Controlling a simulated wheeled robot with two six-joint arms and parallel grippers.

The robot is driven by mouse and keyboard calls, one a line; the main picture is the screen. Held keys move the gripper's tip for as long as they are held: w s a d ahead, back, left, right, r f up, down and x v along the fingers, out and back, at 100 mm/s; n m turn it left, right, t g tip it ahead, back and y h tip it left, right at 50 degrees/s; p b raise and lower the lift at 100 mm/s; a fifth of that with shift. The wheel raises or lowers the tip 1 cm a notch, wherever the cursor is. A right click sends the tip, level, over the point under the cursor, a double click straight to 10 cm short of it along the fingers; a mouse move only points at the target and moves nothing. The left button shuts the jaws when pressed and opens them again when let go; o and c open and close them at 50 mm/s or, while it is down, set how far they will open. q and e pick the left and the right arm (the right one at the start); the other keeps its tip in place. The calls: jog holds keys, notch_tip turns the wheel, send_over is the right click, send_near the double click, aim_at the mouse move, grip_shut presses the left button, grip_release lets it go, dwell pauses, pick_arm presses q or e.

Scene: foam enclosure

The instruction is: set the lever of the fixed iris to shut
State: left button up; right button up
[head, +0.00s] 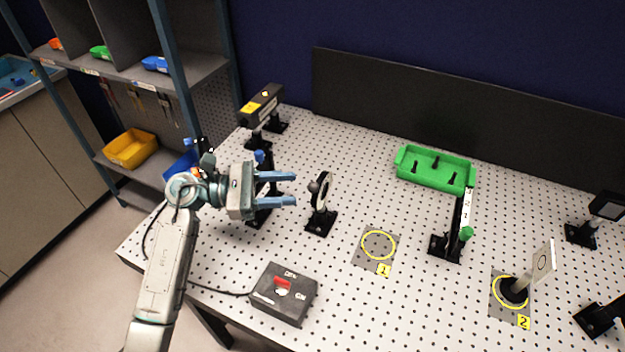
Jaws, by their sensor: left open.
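The fixed iris (328,190) looks to be the dark upright ring on a short black post and base, in the middle-left of the perforated table in the head view. A small dark knob (313,187), which seems to be its lever, sticks out on the ring's left side. My left gripper (293,189) is open, with its two blue fingers pointing right toward the knob. A small gap shows between the fingertips and the knob, and nothing is between the fingers. Whether the iris opening is open or shut is too small to tell. My right gripper is out of view.
A black switch box (294,312) with a red switch stands at the front. A boxy device (261,104) is behind my gripper. A green tray (404,166), a post with a white scale (467,210) and a card holder (543,262) stand to the right. The marked spot 1 (365,256) is clear.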

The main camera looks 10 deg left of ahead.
aim_at(313, 187)
pick_arm(q)
jog(key=shift+w+d+p, duration=0.2)
jog(key=shift+d+p, duration=0.25)
jog(key=shift+d, duration=0.6)
jog(key=shift+w+d+p, duration=0.15)
jog(key=shift+d+p, duration=0.25)
jog(key=shift+d, duration=0.6)
jog(key=shift+w+d+p, duration=0.2)
jog(key=shift+d+p, duration=0.25)
jog(key=shift+d, duration=0.6)
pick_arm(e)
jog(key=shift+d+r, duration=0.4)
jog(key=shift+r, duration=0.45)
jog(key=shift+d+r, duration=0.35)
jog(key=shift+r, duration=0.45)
pick_arm(q)
jog(key=shift+c, duration=0.2)
jog(key=c, duration=0.7)
grip_shut()
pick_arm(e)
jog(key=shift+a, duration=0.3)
